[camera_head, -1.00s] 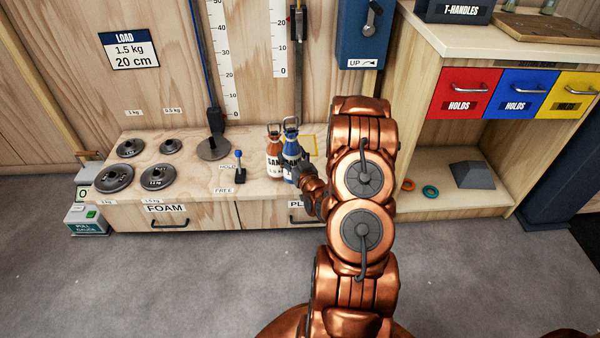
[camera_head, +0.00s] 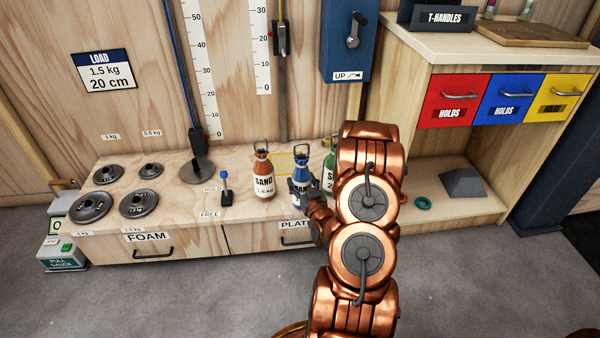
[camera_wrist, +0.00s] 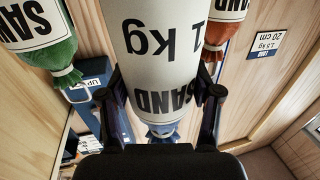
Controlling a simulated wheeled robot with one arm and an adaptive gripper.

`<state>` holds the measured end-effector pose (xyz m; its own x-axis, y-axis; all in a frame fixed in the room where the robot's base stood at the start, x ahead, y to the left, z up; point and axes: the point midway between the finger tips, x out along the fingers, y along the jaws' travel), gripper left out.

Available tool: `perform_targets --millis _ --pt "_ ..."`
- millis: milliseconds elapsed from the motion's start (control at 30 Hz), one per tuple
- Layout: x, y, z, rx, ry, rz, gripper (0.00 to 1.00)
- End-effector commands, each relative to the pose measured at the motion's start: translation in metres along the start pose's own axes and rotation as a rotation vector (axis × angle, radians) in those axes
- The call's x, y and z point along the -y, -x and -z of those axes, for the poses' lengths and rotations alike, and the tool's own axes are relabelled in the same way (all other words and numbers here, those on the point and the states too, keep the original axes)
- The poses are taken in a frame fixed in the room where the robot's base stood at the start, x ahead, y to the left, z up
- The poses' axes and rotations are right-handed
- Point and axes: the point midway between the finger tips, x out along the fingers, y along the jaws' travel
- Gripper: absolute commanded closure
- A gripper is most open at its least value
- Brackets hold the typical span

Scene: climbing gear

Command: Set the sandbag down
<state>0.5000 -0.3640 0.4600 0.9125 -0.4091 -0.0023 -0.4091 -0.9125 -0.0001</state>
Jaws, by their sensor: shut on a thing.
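My gripper (camera_head: 299,190) is shut on the blue sandbag (camera_head: 301,171) above the right part of the low wooden bench. In the wrist view the dark fingers of my gripper (camera_wrist: 161,100) press on both sides of the held sandbag (camera_wrist: 150,40), whose white label reads SAND 1 kg upside down. The bag looks roughly upright. Its base is partly hidden by the gripper, so I cannot tell whether it touches the bench. A yellow outlined square (camera_head: 285,160) lies on the bench top (camera_head: 235,185) behind the bag, partly covered.
An orange sandbag (camera_head: 264,180) stands to the left, apart from the held one. A green sandbag (camera_head: 329,160) stands to the right, partly behind my arm. A blue-knobbed lever (camera_head: 225,188) and several weight discs (camera_head: 138,204) occupy the bench's left side.

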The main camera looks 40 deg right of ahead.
Motion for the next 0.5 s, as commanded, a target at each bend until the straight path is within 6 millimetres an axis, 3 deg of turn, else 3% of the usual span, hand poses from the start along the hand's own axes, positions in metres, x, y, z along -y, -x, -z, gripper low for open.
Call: perform_targets --millis 500 --pt "-0.013 -0.039 -0.002 -0.011 0.001 -0.005 1.0"
